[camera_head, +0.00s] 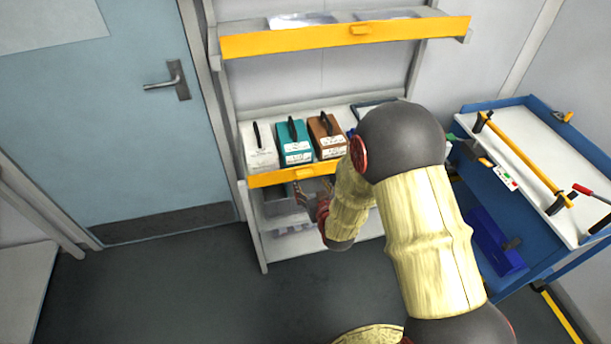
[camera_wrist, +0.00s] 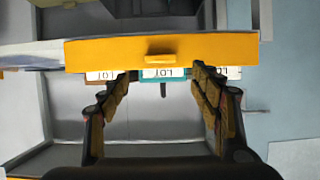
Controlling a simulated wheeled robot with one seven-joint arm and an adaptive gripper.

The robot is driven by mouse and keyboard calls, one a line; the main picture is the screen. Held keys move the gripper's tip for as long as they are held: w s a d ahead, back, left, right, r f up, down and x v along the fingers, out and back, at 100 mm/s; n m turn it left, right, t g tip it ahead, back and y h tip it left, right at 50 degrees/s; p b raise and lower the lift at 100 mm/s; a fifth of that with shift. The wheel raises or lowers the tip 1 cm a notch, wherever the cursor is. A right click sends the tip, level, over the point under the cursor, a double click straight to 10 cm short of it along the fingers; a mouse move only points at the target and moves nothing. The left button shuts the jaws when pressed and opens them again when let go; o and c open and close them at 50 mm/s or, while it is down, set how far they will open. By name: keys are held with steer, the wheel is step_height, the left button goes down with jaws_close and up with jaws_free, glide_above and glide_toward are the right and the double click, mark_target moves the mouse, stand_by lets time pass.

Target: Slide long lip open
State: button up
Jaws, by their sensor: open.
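A long yellow lip (camera_head: 272,178) runs along the front of the middle shelf, with a small yellow handle (camera_head: 305,173) on it. My arm hides its right part. In the wrist view the lip (camera_wrist: 105,54) spans most of the width, its handle (camera_wrist: 160,58) near the middle. My gripper (camera_head: 314,190) is just below and in front of this lip. In the wrist view my gripper (camera_wrist: 161,75) is open and empty, its fingertips on either side of the handle, apart from it. A second yellow lip (camera_head: 280,42) with a handle (camera_head: 361,29) fronts the top shelf.
White (camera_head: 261,153), teal (camera_head: 294,151) and brown (camera_head: 327,146) cases with black handles stand behind the middle lip. A grey bin (camera_head: 280,203) sits below. A blue cart (camera_head: 535,135) with tools stands to the right. The floor in front of the door (camera_head: 130,110) is clear.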

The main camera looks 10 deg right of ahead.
mark_target(305, 174)
steer(key=b+x, duration=0.1)
steer(key=x, duration=0.6)
steer(key=shift+w+f+b, duration=0.1)
steer(key=shift+w+b, duration=0.2)
steer(key=shift+b, duration=0.05)
jaws_close()
stand_by(0.7)
